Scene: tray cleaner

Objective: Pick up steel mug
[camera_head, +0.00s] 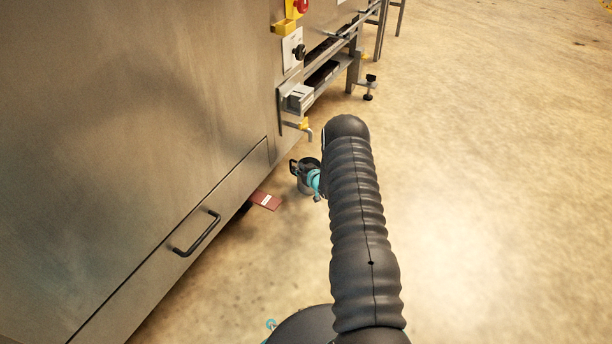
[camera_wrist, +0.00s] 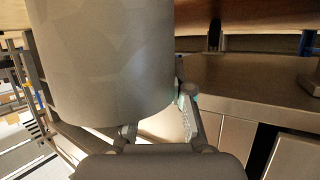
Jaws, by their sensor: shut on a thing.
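The steel mug (camera_head: 305,166) shows small in the head view, beside the end of my arm and close to the machine's side. Its dark handle is on the left. In the wrist view the mug's smooth grey wall (camera_wrist: 100,60) fills much of the left and middle of the picture. My gripper (camera_head: 315,182) is shut on the mug. In the wrist view its fingers (camera_wrist: 157,122) sit at the mug's lower part, one at each side. My arm hides part of the gripper in the head view. The mug's inside cannot be made out.
A big steel machine (camera_head: 130,120) with a black door handle (camera_head: 197,234) stands at the left. A yellow-handled valve (camera_head: 300,126) and a rail (camera_head: 325,72) stick out near the mug. A flat red-brown thing (camera_head: 266,201) lies on the floor. The floor at right is clear.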

